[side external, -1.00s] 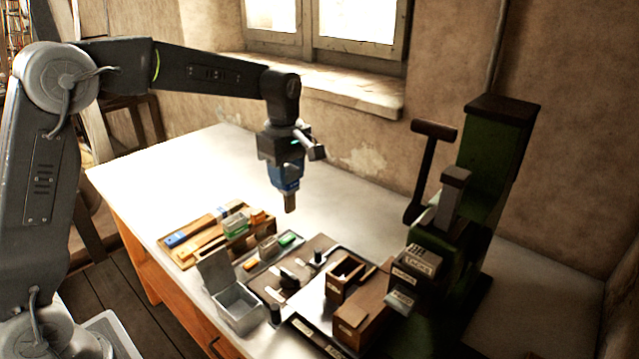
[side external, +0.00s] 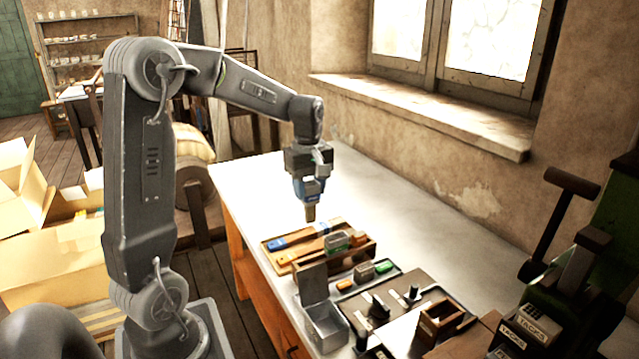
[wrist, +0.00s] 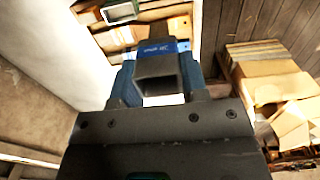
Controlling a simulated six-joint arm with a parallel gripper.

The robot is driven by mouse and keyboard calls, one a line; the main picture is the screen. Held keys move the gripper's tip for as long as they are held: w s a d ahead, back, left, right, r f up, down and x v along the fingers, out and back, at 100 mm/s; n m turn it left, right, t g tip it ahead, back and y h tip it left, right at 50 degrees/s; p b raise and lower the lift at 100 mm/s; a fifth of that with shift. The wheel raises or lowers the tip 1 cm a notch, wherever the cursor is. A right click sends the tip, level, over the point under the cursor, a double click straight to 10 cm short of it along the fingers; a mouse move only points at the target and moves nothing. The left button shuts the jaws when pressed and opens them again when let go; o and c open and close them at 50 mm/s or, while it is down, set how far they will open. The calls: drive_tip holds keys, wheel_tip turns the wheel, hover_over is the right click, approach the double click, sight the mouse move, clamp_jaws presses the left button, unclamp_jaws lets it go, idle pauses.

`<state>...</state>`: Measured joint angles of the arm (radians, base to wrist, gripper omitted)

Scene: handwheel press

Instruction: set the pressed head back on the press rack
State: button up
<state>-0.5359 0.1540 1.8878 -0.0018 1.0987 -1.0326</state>
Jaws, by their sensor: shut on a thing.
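My gripper (side external: 309,192) is shut on the pressed head (side external: 310,213), a short grey-brown block that points down. In the wrist view the head (wrist: 158,70) shows as a dark square piece with a blue face between the fingers. The head is close above the far side of a low wooden rack (side external: 270,246); whether it touches is not clear. The rack holds pieces with blue and orange parts, and a green-framed piece (side external: 337,241) stands at its near right. Part of the rack (wrist: 180,10) shows at the top of the wrist view.
A grey open-lidded box (side external: 323,325) stands in front of the rack. The green press (side external: 612,240) is at the far right. The table behind the rack is clear.

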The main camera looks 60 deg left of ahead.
wheel_tip(320, 180, down, 12)
drive_tip(key=shift+f, duration=0.25)
idle(0.4)
idle(0.8)
drive_tip(key=shift+f, duration=2.15)
drive_tip(key=o, duration=1)
drive_tip(key=shift+r, duration=0.1)
wheel_tip(320, 180, up, 14)
drive_tip(key=shift+f, duration=0.15)
drive_tip(key=shift+d, duration=0.1)
